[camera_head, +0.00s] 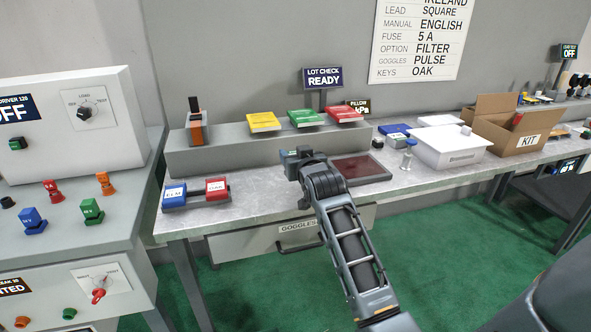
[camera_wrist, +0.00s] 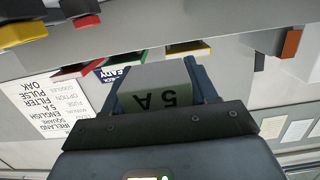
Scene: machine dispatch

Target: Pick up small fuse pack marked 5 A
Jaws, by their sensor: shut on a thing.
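The small fuse pack (camera_wrist: 155,78) is a pale grey block with a greenish face marked "5 A", seen upside down in the wrist view. My gripper (camera_wrist: 157,92) is shut on it, with one blue-grey finger on each side. In the head view my gripper (camera_head: 293,157) is above the worktable, in front of the grey raised shelf and left of a dark red tray (camera_head: 361,169). The pack is hard to make out in that view.
Yellow (camera_head: 263,121), green (camera_head: 305,117) and red (camera_head: 344,114) booklets lie on the shelf (camera_head: 235,146). Blue and red blocks marked ELM (camera_head: 174,196) and OAK (camera_head: 217,188) sit front left. A white bin (camera_head: 445,150) and KIT box (camera_head: 522,139) stand right.

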